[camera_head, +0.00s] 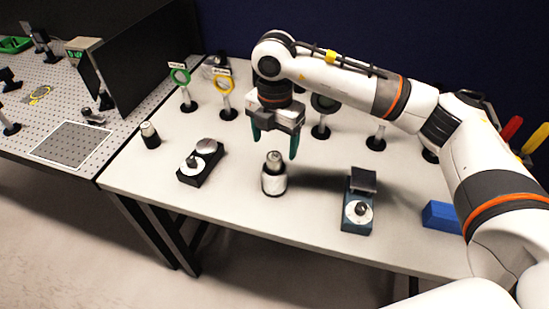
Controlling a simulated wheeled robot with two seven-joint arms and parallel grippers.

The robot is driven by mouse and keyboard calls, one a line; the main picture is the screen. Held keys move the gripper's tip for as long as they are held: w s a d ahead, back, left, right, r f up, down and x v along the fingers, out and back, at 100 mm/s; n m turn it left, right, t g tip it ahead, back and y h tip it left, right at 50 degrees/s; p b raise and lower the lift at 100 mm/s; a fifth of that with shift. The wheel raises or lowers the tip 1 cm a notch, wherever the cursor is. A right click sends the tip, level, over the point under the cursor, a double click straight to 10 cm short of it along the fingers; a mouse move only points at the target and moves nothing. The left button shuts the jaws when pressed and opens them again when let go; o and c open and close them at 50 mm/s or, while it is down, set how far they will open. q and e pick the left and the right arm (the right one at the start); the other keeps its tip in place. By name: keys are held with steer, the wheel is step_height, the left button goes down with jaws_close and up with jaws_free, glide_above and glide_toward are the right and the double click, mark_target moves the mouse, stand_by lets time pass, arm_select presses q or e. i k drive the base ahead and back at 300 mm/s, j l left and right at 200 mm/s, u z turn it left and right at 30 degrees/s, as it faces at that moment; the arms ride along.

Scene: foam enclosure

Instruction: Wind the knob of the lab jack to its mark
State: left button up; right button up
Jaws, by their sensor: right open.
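A blue-based device (350,224) with a dark square platform and a white dial with a dark knob (361,208) stands at the right front of the white table; it looks like the lab jack. The mark on its dial is too small to make out. A second, black-based device (188,178) with a round plate and a similar knobbed dial stands to the left. My right gripper (275,142) is open and empty, pointing down above the table between the two devices and farther back. It touches neither knob. My left gripper is out of view.
A white, dark-based cylinder (274,174) stands just in front of my right gripper; a smaller one (149,134) is at left. Ring holders on posts, green (180,76) and yellow (225,85), stand behind. A blue block (440,216) lies at right, near my right arm.

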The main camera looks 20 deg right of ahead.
mark_target(360, 208)
steer(key=z, duration=1.3)
